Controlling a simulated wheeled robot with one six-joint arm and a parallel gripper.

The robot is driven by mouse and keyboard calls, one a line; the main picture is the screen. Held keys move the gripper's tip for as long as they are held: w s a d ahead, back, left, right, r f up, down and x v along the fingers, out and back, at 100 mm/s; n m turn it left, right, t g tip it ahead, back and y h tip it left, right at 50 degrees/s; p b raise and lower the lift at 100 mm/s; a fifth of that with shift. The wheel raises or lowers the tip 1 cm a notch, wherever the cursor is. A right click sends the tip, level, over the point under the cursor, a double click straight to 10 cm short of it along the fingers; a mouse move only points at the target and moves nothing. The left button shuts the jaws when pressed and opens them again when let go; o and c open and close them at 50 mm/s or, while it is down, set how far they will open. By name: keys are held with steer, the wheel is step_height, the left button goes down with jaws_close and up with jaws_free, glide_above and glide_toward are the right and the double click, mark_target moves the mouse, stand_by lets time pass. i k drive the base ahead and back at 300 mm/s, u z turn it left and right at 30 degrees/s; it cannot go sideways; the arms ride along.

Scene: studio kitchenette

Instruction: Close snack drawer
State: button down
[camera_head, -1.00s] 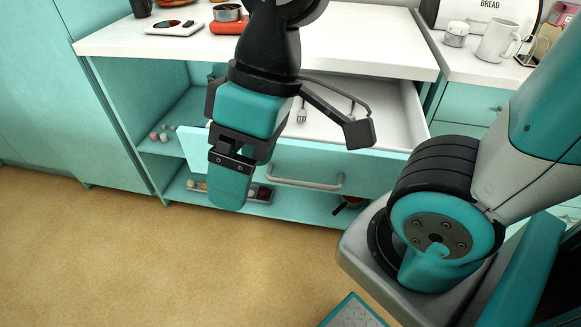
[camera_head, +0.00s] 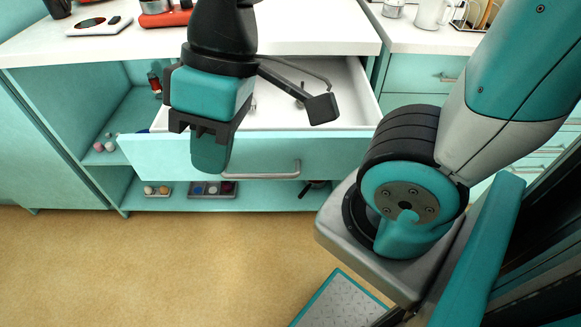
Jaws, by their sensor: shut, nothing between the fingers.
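The snack drawer (camera_head: 270,160) is pulled out from under the white counter, with its teal front and grey bar handle (camera_head: 262,172) toward me. Its white inside (camera_head: 345,95) shows to the right of my arm, and part of it is hidden behind my arm. My gripper (camera_head: 210,150) is shut and empty. It points down in front of the left half of the drawer front, left of the handle. I cannot tell whether it touches the front.
The white counter (camera_head: 310,25) above holds a kitchen scale (camera_head: 98,26) and a red appliance (camera_head: 165,16). Open shelves below hold small round items (camera_head: 104,144) and a tray (camera_head: 198,189). A closed drawer (camera_head: 425,75) is at right. The floor (camera_head: 150,265) in front is clear.

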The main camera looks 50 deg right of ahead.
mark_target(277, 140)
steer(key=z, duration=0.75)
steer(key=k, duration=0.75)
steer(key=u, duration=0.9)
